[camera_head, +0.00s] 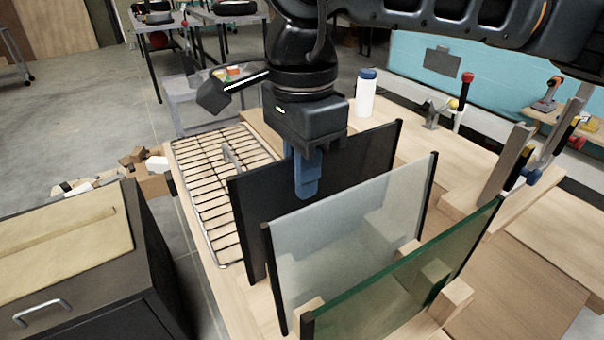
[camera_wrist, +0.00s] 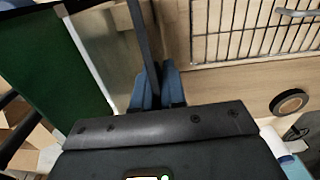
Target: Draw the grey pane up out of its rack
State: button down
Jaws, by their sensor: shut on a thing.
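Three panes stand on edge on the wooden bench. The dark grey pane (camera_head: 345,157) is at the back, a pale frosted pane (camera_head: 350,225) is in the middle and a green glass pane (camera_head: 400,290) is in front. My gripper (camera_head: 306,190) points down with its blue fingers shut on the top edge of the dark grey pane. In the wrist view, the blue fingers (camera_wrist: 157,88) close on the thin dark pane edge (camera_wrist: 141,35). The rack shows as wooden blocks (camera_head: 450,297) near the front panes. The dark pane's lower edge is mostly hidden behind the frosted pane.
A wire grid (camera_head: 205,170) lies left of the panes. A white bottle with a blue cap (camera_head: 366,95) stands behind my gripper. Upright wooden posts (camera_head: 508,160) and clamps (camera_head: 462,92) are to the right. A dark cabinet (camera_head: 85,260) stands front left.

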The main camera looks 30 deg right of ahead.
jog(key=shift+r+p, duration=1.35)
jog(key=shift+r, duration=2.1)
jog(key=shift+r, duration=1.35)
